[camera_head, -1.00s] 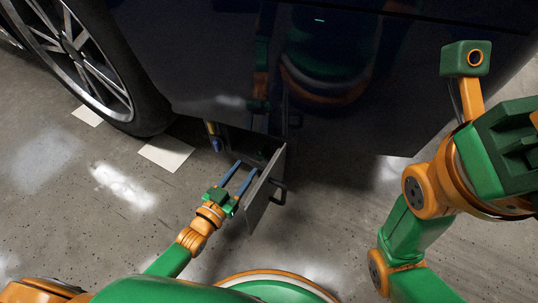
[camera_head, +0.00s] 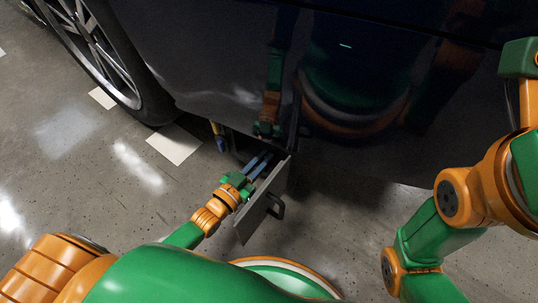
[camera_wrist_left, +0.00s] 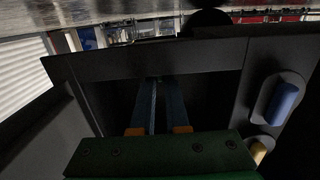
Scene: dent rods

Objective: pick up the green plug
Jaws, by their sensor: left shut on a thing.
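My left gripper (camera_head: 262,163) reaches past an open grey flap into a dark compartment low on the car's side. In the left wrist view its two long blue fingers (camera_wrist_left: 163,108) run close together into the compartment. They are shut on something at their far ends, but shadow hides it. I cannot make out a green plug in any view. A blue plug (camera_wrist_left: 285,103) and a yellow one (camera_wrist_left: 258,150) sit to the right of the opening in the left wrist view. In the head view the blue one (camera_head: 221,145) shows left of the compartment. My right gripper is out of view.
The grey flap (camera_head: 262,203) with its dark handle (camera_head: 275,206) stands open close to the right of my left gripper. The dark car body (camera_head: 220,60) rises behind, with a wheel (camera_head: 95,50) at left. The grey floor (camera_head: 110,195) at left is clear.

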